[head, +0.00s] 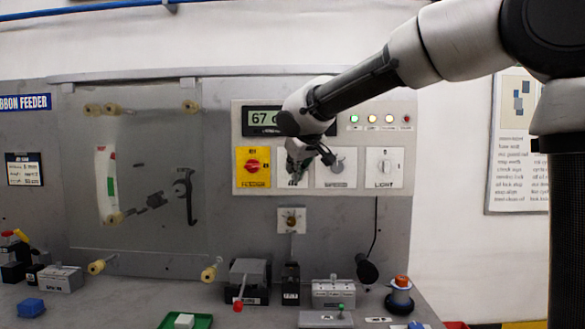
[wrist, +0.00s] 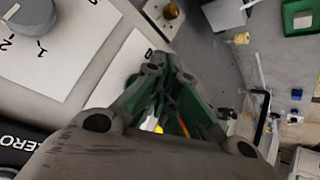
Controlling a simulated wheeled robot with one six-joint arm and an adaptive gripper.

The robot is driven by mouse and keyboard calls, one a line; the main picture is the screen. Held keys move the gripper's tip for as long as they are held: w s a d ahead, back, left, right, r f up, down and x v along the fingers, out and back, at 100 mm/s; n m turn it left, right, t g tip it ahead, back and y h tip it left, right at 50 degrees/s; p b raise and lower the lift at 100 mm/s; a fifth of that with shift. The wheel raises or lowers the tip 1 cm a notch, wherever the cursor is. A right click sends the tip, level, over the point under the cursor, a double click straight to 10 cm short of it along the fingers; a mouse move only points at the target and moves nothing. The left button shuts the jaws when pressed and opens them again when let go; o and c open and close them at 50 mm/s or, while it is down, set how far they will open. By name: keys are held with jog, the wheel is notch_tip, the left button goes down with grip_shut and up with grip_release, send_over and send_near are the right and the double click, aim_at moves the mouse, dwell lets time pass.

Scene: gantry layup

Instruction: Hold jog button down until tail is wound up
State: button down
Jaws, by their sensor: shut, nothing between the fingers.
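My gripper (head: 298,172) is shut and empty, in front of the control panel (head: 370,112). Its tips cover most of a white plate between the yellow feeder switch (head: 252,167) and the speed dial (head: 337,166). Any jog button there is hidden, and I cannot tell whether the tips touch or press it. In the wrist view the closed green-edged fingers (wrist: 160,75) lie over a white plate (wrist: 125,68). No tail can be made out for sure. A pale strip with red and green marks (head: 101,165) shows behind the clear guard (head: 140,120).
The panel display (head: 262,118) reads 67, its rest covered by my arm. The bench (head: 110,306) holds several small boxes and a green tray (head: 203,321).

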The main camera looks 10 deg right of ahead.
jog(key=shift+w, duration=0.1)
jog(key=shift+w+d, duration=0.1)
jog(key=shift+w, duration=0.2)
jog(key=shift+w, duration=0.45)
dwell(6.4)
jog(key=shift+s, duration=0.85)
